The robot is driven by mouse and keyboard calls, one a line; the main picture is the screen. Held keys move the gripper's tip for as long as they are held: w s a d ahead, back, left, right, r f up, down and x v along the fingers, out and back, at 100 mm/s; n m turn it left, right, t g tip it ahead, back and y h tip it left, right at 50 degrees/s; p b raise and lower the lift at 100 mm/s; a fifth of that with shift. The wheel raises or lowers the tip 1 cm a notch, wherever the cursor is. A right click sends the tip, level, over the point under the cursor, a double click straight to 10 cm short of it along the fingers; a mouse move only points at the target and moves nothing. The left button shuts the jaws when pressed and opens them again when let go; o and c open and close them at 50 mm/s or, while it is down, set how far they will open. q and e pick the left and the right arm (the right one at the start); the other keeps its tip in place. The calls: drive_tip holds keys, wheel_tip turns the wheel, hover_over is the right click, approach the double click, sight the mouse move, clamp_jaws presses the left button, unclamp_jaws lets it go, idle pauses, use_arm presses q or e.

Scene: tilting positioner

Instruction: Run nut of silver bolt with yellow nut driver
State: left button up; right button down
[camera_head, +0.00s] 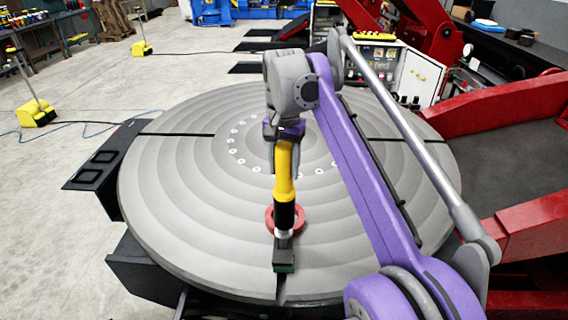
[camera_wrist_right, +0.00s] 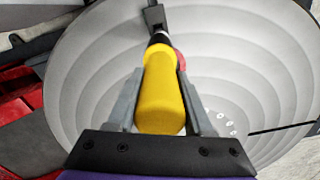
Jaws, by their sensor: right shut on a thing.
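The yellow nut driver (camera_head: 285,185) points away from my right gripper (camera_head: 285,152), down toward the front of the round grey table. My right gripper is shut on its yellow body; in the right wrist view the yellow body (camera_wrist_right: 160,98) sits between the two fingers. The driver has a black part (camera_head: 285,215) below the yellow one. A small silver piece (camera_head: 283,234) shows at its lower end, just above a dark block (camera_head: 284,256) with a green lower edge. I cannot tell whether the silver piece is the bolt, its nut or the driver's socket. My left gripper is out of view.
The round grey positioner table (camera_head: 190,220) has concentric grooves and a ring of small white holes. A red ring (camera_head: 271,221) shows behind the driver's black part. Red machine parts (camera_head: 530,225) stand at the right. The table's left side is clear.

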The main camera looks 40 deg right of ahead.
sight(282, 185)
drive_tip(key=m, duration=0.5)
drive_tip(key=shift+p, duration=0.3)
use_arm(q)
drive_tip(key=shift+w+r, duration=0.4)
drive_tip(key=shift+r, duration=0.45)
use_arm(e)
drive_tip(key=m, duration=0.3)
drive_tip(key=shift+m, duration=0.4)
use_arm(q)
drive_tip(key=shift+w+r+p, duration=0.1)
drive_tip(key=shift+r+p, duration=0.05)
drive_tip(key=shift+p, duration=0.15)
use_arm(e)
drive_tip(key=shift+w+a, duration=0.1)
drive_tip(key=shift+w, duration=0.05)
drive_tip(key=shift+f, duration=0.15)
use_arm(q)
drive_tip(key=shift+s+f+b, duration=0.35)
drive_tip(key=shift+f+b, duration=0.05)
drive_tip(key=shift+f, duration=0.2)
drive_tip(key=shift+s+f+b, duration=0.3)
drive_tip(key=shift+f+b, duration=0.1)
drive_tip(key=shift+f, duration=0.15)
use_arm(e)
drive_tip(key=shift+f, duration=1.65)
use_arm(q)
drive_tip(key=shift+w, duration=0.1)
